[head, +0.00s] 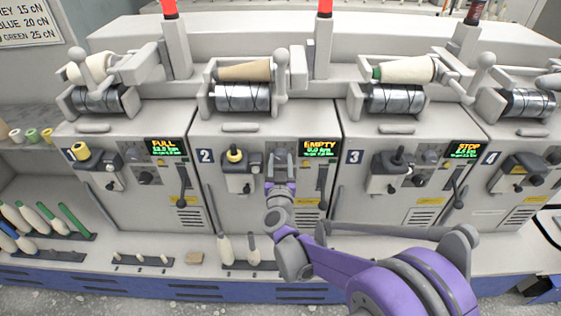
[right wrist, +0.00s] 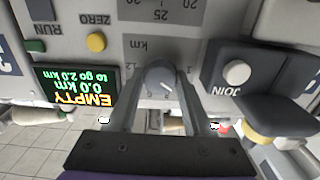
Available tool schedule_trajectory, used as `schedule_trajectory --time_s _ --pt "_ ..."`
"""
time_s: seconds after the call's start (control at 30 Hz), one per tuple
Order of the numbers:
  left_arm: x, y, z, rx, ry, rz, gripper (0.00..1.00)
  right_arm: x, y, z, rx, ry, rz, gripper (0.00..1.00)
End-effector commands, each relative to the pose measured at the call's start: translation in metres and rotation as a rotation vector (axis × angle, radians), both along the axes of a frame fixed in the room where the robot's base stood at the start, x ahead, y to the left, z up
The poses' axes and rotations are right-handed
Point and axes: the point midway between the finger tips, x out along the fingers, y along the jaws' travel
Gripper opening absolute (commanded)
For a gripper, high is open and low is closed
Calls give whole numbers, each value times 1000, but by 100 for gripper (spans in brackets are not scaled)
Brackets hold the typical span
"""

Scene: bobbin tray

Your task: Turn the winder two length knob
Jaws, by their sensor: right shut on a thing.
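Winder two (head: 222,130) is the second grey unit from the left, with a "2" on its panel and a display (head: 318,150) reading EMPTY. My right gripper (head: 280,166) is at its panel, left of the display. In the right wrist view, which is upside down, the length knob (right wrist: 160,75) is a round grey dial with a white pointer mark. It sits between the two fingers of the right gripper (right wrist: 160,88), which is shut on it. A "km" scale surrounds it. In the head view the gripper hides the knob. My left gripper is out of view.
The wrist view shows a yellow ZERO button (right wrist: 96,42), a green RUN button (right wrist: 35,47) and the dark JOIN unit (right wrist: 258,85) beside the knob. A black lever (head: 322,180) hangs below the display. Winders one, three and four flank this one.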

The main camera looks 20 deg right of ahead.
Motion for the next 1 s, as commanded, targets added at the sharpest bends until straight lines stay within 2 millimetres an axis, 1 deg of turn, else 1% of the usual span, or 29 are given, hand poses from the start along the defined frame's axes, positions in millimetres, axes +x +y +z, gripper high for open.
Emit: schedule_trajectory --time_s 0.27,1.0 --pt "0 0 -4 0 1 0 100 0 0 -1 204 -59 0 0" --pt "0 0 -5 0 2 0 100 0 0 0 880 -253 0 0"
